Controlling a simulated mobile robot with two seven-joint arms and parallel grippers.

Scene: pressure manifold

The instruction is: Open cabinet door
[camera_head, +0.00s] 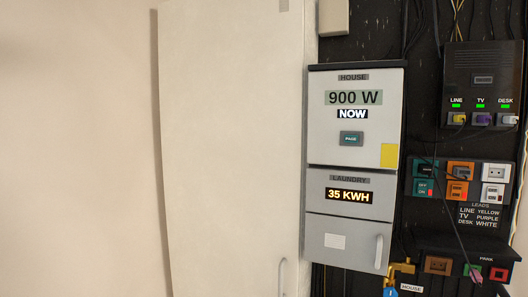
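A tall white door (230,130) fills the middle left of the view. A slim upright handle (282,277) shows low near its right edge, cut off by the bottom of the view. Whether the door is fully shut, I cannot tell. To its right is a grey meter box (322,88), whose lower panel (325,262) has a short white handle (378,250) at its right side and looks shut. Neither my left nor my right gripper is in view.
A black board (425,40) carries a LINE/TV/DESK unit (482,78) with yellow, purple and white plugs, a switch panel (460,181) and hanging cables. A brass valve (401,268) with a blue tag is at the bottom. A bare wall (75,150) is at left.

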